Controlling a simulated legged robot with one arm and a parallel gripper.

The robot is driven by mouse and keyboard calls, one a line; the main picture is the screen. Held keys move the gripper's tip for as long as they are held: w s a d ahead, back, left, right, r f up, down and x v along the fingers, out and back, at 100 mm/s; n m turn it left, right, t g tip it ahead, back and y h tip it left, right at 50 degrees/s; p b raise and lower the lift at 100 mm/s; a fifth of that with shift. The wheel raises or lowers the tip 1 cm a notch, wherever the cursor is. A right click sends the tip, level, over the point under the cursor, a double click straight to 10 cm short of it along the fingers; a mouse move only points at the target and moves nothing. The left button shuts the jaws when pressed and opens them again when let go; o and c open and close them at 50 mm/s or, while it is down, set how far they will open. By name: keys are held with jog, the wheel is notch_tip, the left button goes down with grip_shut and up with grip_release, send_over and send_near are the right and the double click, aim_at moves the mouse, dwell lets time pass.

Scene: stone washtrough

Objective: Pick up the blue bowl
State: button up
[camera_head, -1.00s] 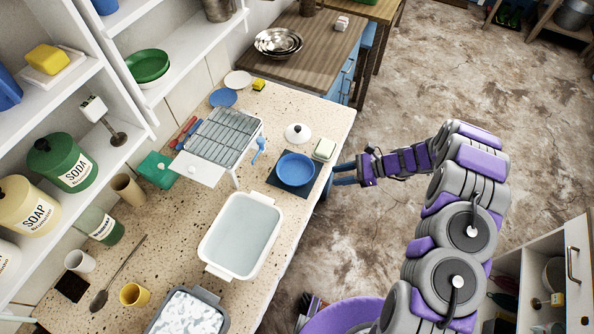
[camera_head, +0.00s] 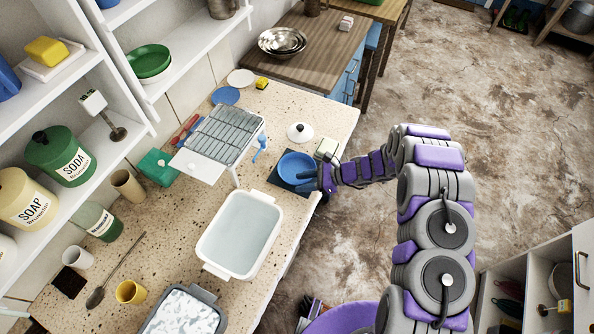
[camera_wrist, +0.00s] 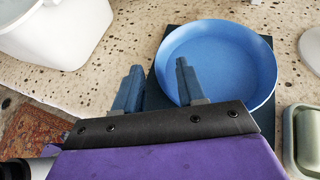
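The blue bowl (camera_head: 295,166) sits upright on a dark square mat (camera_head: 275,180) near the right edge of the stone counter. It also shows in the wrist view (camera_wrist: 228,62), empty and wide. My gripper (camera_head: 308,174) is at the bowl's near right side in the head view. In the wrist view my gripper (camera_wrist: 157,82) has its two fingers spread apart. The right finger overlaps the bowl's left part in the picture, and the left finger is outside the bowl to its left. I cannot tell whether either finger touches the bowl.
A white basin of water (camera_head: 240,234) stands left of the bowl. A dish rack (camera_head: 220,137) and a white lid (camera_head: 300,132) lie behind it. A pale green soap box (camera_head: 327,149) is close to the bowl's right. Open floor lies right of the counter.

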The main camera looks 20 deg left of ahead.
jog(key=shift+x, duration=0.9)
jog(key=shift+c, duration=0.5)
jog(key=shift+d+r, duration=0.1)
grip_shut()
